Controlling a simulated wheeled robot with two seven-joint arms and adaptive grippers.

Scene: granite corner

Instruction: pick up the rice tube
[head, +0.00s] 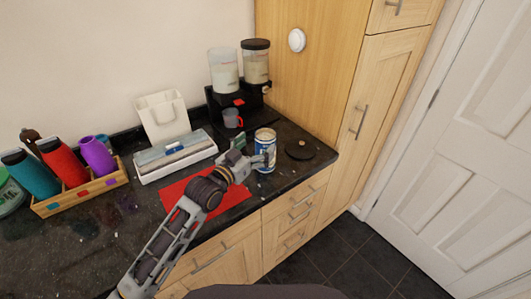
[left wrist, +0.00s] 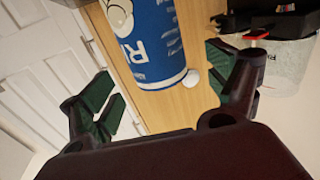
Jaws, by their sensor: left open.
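The rice tube (head: 265,154) is a blue and white cylinder standing upright on the dark counter near its front edge. In the left wrist view the tube (left wrist: 150,45) shows large white letters and lies ahead, between the lines of my two fingers. My left gripper (head: 249,161) is just left of the tube in the head view. In the left wrist view the gripper (left wrist: 172,92) has its green-padded fingers spread apart, with gaps on both sides of the tube. I cannot tell how far the tube is between the fingertips. My right gripper is not in view.
A black round lid (head: 300,151) lies right of the tube. A red mat (head: 227,199) lies under my arm. A tall cabinet (head: 310,70) bounds the right.

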